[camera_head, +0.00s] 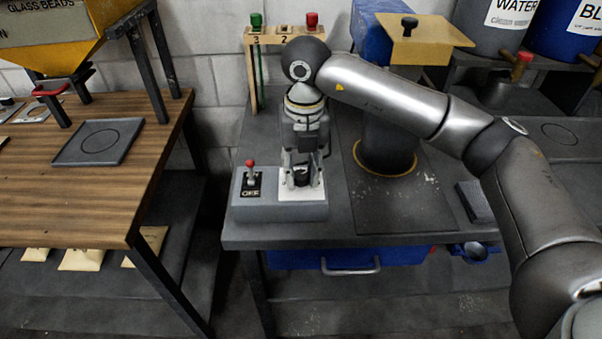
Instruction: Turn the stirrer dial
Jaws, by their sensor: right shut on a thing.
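The stirrer dial (301,176) is a small black knob on a white plate on top of the grey control box (279,208). My right gripper (301,178) points down over the white plate, with its fingers shut around the dial. The fingers and wrist hide much of the dial, so its pointer setting cannot be read. On the same box, left of the dial, a red-tipped toggle switch (250,172) stands over a label reading OFF. My left gripper does not show.
A dark stirrer vessel (386,150) stands right of the box, partly behind my right arm. A wooden rack (270,36) with green and red-topped items stands behind. A wooden table (90,205) is at left, across a gap. A blue drawer (300,259) is below.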

